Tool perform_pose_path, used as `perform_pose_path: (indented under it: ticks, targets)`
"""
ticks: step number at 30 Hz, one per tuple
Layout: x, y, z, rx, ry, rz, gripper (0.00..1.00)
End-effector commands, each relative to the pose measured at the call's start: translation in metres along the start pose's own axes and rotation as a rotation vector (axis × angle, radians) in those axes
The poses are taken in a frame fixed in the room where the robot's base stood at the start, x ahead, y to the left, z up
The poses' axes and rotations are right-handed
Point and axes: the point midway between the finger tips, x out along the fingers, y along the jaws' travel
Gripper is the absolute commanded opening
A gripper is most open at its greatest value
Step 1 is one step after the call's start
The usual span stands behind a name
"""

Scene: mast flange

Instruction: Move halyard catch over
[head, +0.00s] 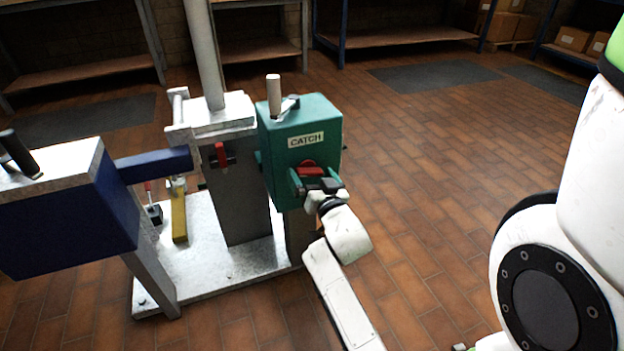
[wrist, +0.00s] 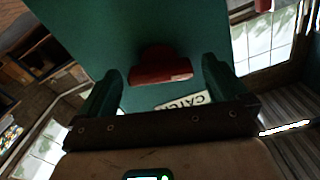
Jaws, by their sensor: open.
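The halyard catch is a green box (head: 315,132) labelled CATCH, at the middle of the head view, beside a white-topped post. A red lever (head: 308,168) sits on its front face, below the label. My gripper (head: 313,181) is at that face, its fingers open around the lever. In the wrist view, the red lever (wrist: 160,68) lies between the two green fingers of my gripper (wrist: 163,80), with gaps on both sides. The CATCH label (wrist: 184,103) shows upside down there, partly hidden. I cannot tell whether a finger touches the box.
The grey post (head: 236,195) carries another red lever (head: 222,155). A blue box (head: 70,210) with a black handle stands at left, joined by a blue arm. A yellow upright (head: 179,210) stands on the white base plate (head: 215,265). Open tiled floor (head: 450,180) lies to the right.

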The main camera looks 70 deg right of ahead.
Motion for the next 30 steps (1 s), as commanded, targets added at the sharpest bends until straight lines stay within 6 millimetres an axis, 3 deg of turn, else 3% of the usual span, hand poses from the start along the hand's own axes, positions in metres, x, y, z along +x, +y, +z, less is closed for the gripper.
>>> perform_pose_path:
  ticks: [10,27,30]
  targets:
    - [0.0034,0.0002,0.0001,0.000,-0.001,0.001,1.00]
    - [0.0032,0.0002,0.0001,0.000,-0.001,0.001,0.46]
    - [0.0032,-0.0003,0.0007,-0.017,-0.001,0.000,0.46]
